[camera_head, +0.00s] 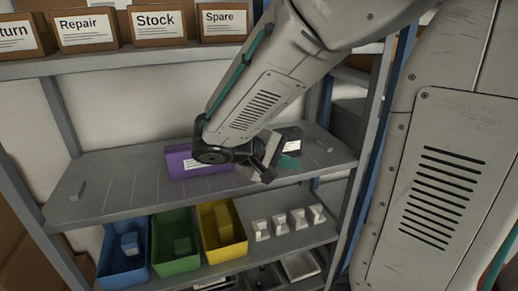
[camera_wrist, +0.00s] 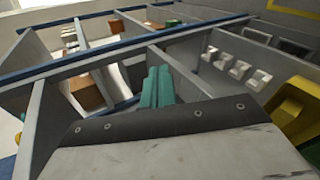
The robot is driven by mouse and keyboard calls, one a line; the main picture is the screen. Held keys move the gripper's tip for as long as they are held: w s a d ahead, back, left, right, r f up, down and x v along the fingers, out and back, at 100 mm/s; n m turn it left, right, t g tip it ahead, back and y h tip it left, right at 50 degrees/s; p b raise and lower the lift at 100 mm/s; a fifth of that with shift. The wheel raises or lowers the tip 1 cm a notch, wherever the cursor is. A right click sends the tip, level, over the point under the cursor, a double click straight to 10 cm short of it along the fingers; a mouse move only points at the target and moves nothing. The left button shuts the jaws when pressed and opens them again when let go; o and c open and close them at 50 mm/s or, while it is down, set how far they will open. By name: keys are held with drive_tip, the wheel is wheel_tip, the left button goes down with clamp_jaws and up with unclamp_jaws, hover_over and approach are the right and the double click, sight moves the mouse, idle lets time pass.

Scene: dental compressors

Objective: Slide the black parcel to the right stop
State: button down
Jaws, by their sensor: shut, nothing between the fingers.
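The black parcel (camera_head: 291,136) lies on the middle shelf, right of the purple parcel (camera_head: 183,166). It has a pale label and is partly hidden behind my gripper. My gripper (camera_head: 284,163) is low over the shelf, in front of the black parcel; I cannot tell whether they touch. Its teal fingers are together and empty, as the wrist view (camera_wrist: 157,88) also shows. A small grey stop (camera_head: 323,146) stands near the shelf's right end. Another stop (camera_head: 77,191) stands near its left end. I cannot make out the black parcel in the wrist view.
The middle shelf (camera_head: 125,190) has thin marking lines and is bare on the left. Below are blue (camera_head: 122,263), green (camera_head: 174,256) and yellow (camera_head: 229,254) bins and several white blocks. Labelled boxes (camera_head: 160,24) stand above. A rack post (camera_head: 375,130) bounds the right side.

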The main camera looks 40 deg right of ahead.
drive_tip(key=w+a+f+n+t+h, duration=0.1)
drive_tip(key=w+a+f+n+t, duration=0.1)
drive_tip(key=w, duration=0.4)
drive_tip(key=w+a+f+n+t+h, duration=0.1)
drive_tip(key=w+f+n+t, duration=0.1)
drive_tip(key=w, duration=0.4)
drive_tip(key=w+a+f+n+t+h, duration=0.1)
drive_tip(key=w+a+f+t+h, duration=0.1)
drive_tip(key=w+f+t, duration=0.2)
drive_tip(key=shift+w+a+n+t, duration=0.3)
drive_tip(key=shift+w+n+t, duration=0.1)
drive_tip(key=shift+w+t, duration=0.55)
drive_tip(key=shift+w+f+t, duration=0.1)
drive_tip(key=shift+f+t, duration=0.05)
drive_tip(key=shift+t, duration=0.1)
drive_tip(key=x, duration=0.9)
drive_tip(key=shift+d, duration=0.1)
drive_tip(key=d, duration=0.3)
drive_tip(key=shift+s+d, duration=0.2)
drive_tip(key=shift+s, duration=0.05)
drive_tip(key=shift+s+d, duration=0.1)
drive_tip(key=shift+d, duration=0.4)
